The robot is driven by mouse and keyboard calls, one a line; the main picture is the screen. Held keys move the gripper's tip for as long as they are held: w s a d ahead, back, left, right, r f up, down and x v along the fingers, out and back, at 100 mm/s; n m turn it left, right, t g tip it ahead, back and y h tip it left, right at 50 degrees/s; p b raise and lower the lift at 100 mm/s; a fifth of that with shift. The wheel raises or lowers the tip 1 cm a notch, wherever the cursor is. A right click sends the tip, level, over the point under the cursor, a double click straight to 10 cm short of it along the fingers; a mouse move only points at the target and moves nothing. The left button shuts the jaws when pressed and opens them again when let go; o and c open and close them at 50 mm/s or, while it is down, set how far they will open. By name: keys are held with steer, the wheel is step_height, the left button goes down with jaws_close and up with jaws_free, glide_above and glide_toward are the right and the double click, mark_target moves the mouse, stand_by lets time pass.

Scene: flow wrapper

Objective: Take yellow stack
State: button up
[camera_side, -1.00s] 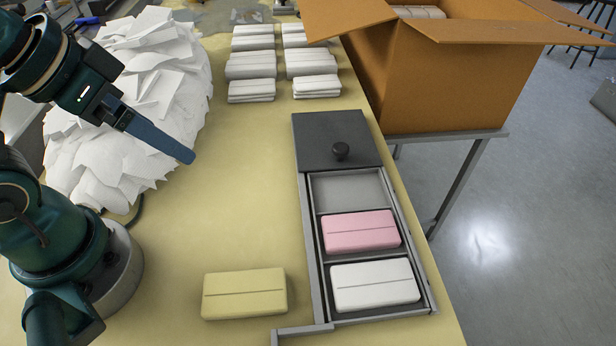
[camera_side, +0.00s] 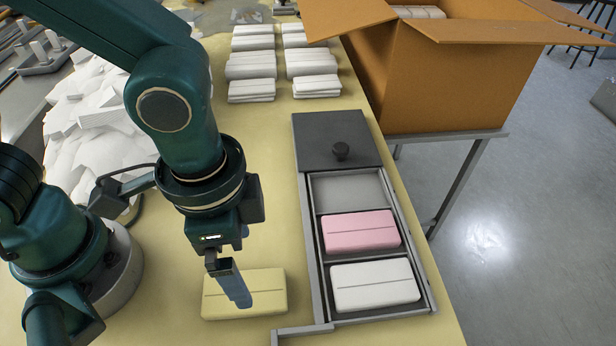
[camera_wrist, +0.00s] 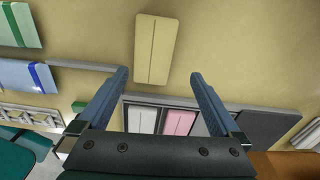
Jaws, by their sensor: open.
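The yellow stack (camera_side: 218,300) lies flat on the yellow tabletop, left of the grey tray, partly hidden behind my gripper in the side view. My gripper (camera_side: 238,295) points down in front of it in that view. In the wrist view the yellow stack (camera_wrist: 155,48) shows whole at top centre, beyond the two blue fingers. Those fingers (camera_wrist: 160,78) are spread apart with nothing between them. The gripper looks apart from the stack; its exact height cannot be told.
The grey tray (camera_side: 314,262) holds a pink stack (camera_side: 361,231) and a white stack (camera_side: 373,286), with an empty compartment (camera_side: 349,192) behind them. A knobbed dark lid (camera_side: 331,137) covers its far end. Several white stacks (camera_side: 252,65) and a cardboard box (camera_side: 447,85) are farther back.

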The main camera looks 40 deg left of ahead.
steer(key=shift+s+d+f+m, duration=0.2)
steer(key=shift+s+f+m, duration=0.1)
steer(key=shift+s+f, duration=0.35)
steer(key=shift+f, duration=2.35)
steer(key=c, duration=1.2)
